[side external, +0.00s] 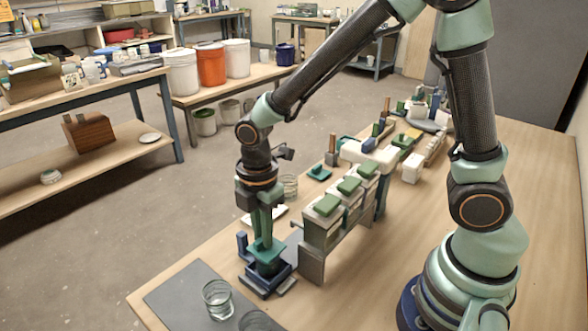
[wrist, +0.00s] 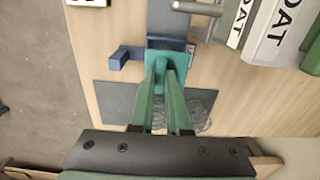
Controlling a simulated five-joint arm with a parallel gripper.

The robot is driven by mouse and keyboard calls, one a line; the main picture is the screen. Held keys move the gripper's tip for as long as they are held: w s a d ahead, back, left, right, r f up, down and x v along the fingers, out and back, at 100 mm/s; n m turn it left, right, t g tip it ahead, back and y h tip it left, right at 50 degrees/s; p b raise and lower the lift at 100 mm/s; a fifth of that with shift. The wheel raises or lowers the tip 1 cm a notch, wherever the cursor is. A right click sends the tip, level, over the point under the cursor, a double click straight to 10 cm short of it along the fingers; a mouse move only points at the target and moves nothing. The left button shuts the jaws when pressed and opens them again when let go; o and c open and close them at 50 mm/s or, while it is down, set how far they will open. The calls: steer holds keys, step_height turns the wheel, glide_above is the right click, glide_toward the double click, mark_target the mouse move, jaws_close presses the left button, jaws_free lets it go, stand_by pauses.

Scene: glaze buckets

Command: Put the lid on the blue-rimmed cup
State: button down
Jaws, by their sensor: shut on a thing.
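My gripper (wrist: 162,80) points down with its two green fingers shut on a teal square lid (wrist: 154,62). In the side view the lid (side external: 266,247) is low over a dark blue square piece (side external: 262,283), which looks like the blue-rimmed cup. A blue upright part (side external: 242,244) stands at its left and looks like a handle. In the wrist view the blue piece (wrist: 180,44) shows behind the lid, with a blue arm (wrist: 124,57) to the left. The lid hides part of it. I cannot tell whether lid and cup touch.
Clear glasses (side external: 217,296) stand on a dark grey mat (side external: 178,292) at the near table edge. A rack of green-lidded containers (side external: 323,229) stands close to the right of my gripper. A white dish lies partly hidden behind my gripper. More items crowd the table's far end.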

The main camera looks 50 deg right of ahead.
steer(key=shift+f, duration=0.25)
steer(key=c, duration=0.8)
jaws_free()
steer(key=shift+r, duration=3.5)
steer(key=shift+r, duration=0.1)
steer(key=s+d+r+m+t, duration=0.1)
steer(key=d+r+m+t, duration=0.1)
steer(key=m, duration=0.4)
steer(key=s+d+r+m+t, duration=0.1)
steer(key=s+d+r+m, duration=0.1)
steer(key=d+r+m, duration=0.2)
steer(key=s+d+r+m+t, duration=0.2)
steer(key=d+m, duration=0.3)
steer(key=m, duration=0.3)
steer(key=shift+s+d+r+t, duration=0.1)
steer(key=shift+d+r+t, duration=0.05)
steer(key=shift+r, duration=0.25)
steer(key=shift+s+d+r+t, duration=0.1)
steer(key=shift+r+t, duration=0.05)
steer(key=shift+r, duration=0.2)
